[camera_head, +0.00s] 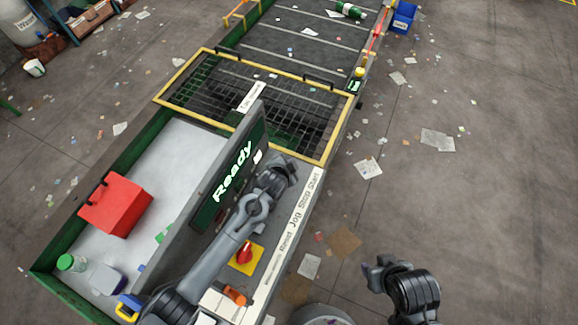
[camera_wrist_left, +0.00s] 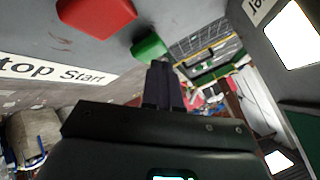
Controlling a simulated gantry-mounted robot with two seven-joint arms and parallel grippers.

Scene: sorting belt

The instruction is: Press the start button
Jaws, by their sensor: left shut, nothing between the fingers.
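In the left wrist view, the green start button (camera_wrist_left: 150,47) stands on the grey panel, beside the word "Start" on the white label strip (camera_wrist_left: 50,72). The red stop button (camera_wrist_left: 95,16) is left of it. My left gripper (camera_wrist_left: 163,72) is shut and empty, with its fingertips close to the green button. I cannot tell whether they touch it. In the head view, my left gripper (camera_head: 286,168) is over the far end of the control panel and hides the buttons there. My right gripper (camera_head: 372,262) is off to the right over the floor; its fingers are unclear.
An upright screen reading "Ready" (camera_head: 232,170) stands just left of my left arm. A red knob on a yellow plate (camera_head: 246,255) is on the panel. A yellow-framed mesh guard (camera_head: 185,82) covers the belt beyond. A red box (camera_head: 118,205) sits on the left tray.

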